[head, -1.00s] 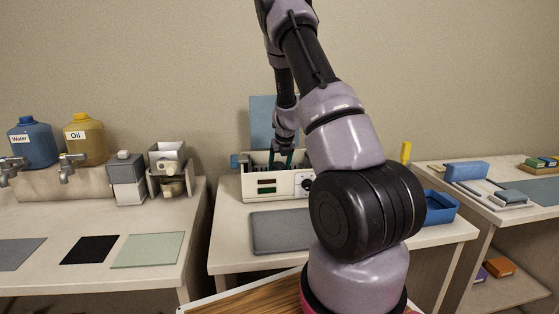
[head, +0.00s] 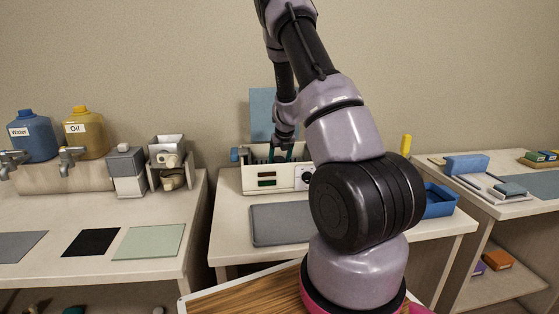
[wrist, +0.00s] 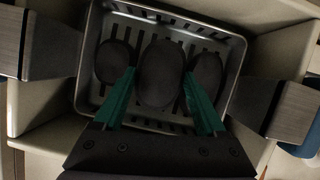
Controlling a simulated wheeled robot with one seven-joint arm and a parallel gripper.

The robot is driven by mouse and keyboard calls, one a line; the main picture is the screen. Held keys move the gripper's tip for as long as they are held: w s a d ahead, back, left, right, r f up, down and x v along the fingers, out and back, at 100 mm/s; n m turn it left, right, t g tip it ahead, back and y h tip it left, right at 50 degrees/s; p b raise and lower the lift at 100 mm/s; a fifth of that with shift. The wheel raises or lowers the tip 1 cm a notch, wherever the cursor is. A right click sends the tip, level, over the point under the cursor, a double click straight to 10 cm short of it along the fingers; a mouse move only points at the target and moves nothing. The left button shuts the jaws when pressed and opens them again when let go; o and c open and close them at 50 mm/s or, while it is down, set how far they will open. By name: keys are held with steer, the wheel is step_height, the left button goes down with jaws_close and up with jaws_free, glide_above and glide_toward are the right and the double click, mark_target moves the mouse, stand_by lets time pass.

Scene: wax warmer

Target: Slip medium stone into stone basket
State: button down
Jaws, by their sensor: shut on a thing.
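The stone basket (wrist: 229,60) is a grey metal tray with a slotted floor, seen in the wrist view. My gripper (wrist: 160,74) is shut on the middle dark oval stone, taken as the medium stone (wrist: 161,85), with one green finger on each side. That stone is over or in the basket's middle; its exact height is unclear. Two other dark stones, one on the left (wrist: 113,62) and one on the right (wrist: 206,76), are in the basket. In the head view my gripper (head: 281,156) reaches down into the white warmer (head: 256,183), whose wall hides the basket and stones.
A dark grey mat (head: 280,226) lies before the warmer. A blue tray (head: 440,201) stands to the right, partly behind my arm. The left counter holds water (head: 33,138) and oil (head: 86,136) jugs. Wide grey blocks (wrist: 50,45) flank the basket.

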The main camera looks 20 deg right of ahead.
jaws_free()
steer(key=v, duration=1.1)
steer(key=s+a+r+n+t+y, duration=0.1)
steer(key=s+a+r+n+y, duration=0.1)
steer(key=s+a+r+n, duration=0.5)
steer(key=s+a+r+n+y, duration=0.1)
steer(key=s+a+r+n, duration=0.45)
steer(key=r+n, duration=0.4)
steer(key=s+a+r+n, duration=0.2)
steer(key=s+r+n, duration=0.1)
steer(key=s+n, duration=0.5)
steer(key=s+a+r+n+t, duration=0.1)
steer(key=s+a+r+n, duration=0.2)
steer(key=s+n, duration=0.5)
steer(key=s, duration=0.3)
steer(key=shift+a+r+n+t+h, duration=0.15)
steer(key=shift+r+n+t+h, duration=0.1)
steer(key=shift+n+t+h, duration=0.1)
